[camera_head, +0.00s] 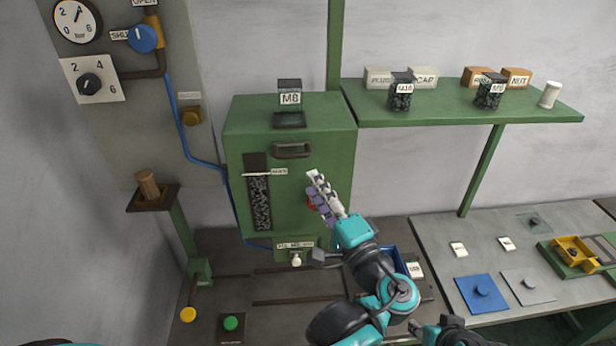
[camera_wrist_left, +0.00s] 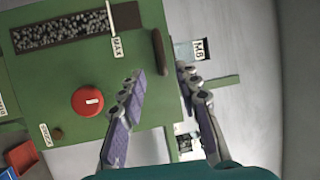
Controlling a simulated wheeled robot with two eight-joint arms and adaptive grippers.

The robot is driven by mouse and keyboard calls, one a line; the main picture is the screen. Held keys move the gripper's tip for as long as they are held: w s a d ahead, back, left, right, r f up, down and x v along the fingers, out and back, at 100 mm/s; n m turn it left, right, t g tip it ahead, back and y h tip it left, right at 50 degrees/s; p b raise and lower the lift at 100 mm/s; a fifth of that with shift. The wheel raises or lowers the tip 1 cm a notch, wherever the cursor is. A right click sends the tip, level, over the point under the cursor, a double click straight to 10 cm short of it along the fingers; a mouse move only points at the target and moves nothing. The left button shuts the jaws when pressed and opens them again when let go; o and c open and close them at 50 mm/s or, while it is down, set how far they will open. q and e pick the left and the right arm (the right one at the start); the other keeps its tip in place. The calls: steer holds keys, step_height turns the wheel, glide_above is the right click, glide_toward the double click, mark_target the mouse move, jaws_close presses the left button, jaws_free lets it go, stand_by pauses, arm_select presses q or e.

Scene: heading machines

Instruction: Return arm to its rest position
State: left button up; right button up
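My left gripper (camera_head: 316,190) is in front of the green machine cabinet (camera_head: 245,135) in the head view, with its arm rising from the bottom centre. In the left wrist view its two purple-padded fingers (camera_wrist_left: 160,78) stand apart with nothing between them, so it is open and empty. A red button (camera_wrist_left: 87,101) on the cabinet front lies left of the fingers there. In the head view the fingers mostly hide this button.
A green shelf (camera_head: 465,114) at the right holds small bins and dark jars. Below it is a grey workbench (camera_head: 440,235) with blue and grey plates. A blue tray (camera_head: 391,255) is partly behind my arm. A gauge panel (camera_head: 120,110) and small bracket (camera_head: 150,198) stand left.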

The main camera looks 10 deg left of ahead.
arm_select(q)
steer(key=shift+s, duration=0.15)
steer(key=s+a+f+n+g+h+b, duration=0.15)
steer(key=a+f+b, duration=0.3)
steer(key=f, duration=0.55)
steer(key=s+a+f+n+g+h+b, duration=0.1)
steer(key=s+a+f+g+h+b, duration=0.2)
steer(key=f+b, duration=0.5)
steer(key=s+a+f+n+g+b, duration=0.1)
steer(key=a+f+g+b, duration=0.3)
steer(key=f, duration=0.8)
steer(key=s+d+f+n+h+b, duration=0.1)
steer(key=s+f+n+h+b, duration=0.2)
steer(key=f+b, duration=0.4)
steer(key=s+d+f+n+h+b, duration=0.1)
steer(key=s+f+n+h+b, duration=0.2)
steer(key=f, duration=1.2)
steer(key=s+h+b, duration=0.2)
steer(key=b, duration=0.2)
steer(key=shift+s+f+b, duration=0.2)
steer(key=shift+f+b, duration=0.05)
steer(key=shift+b, duration=0.05)
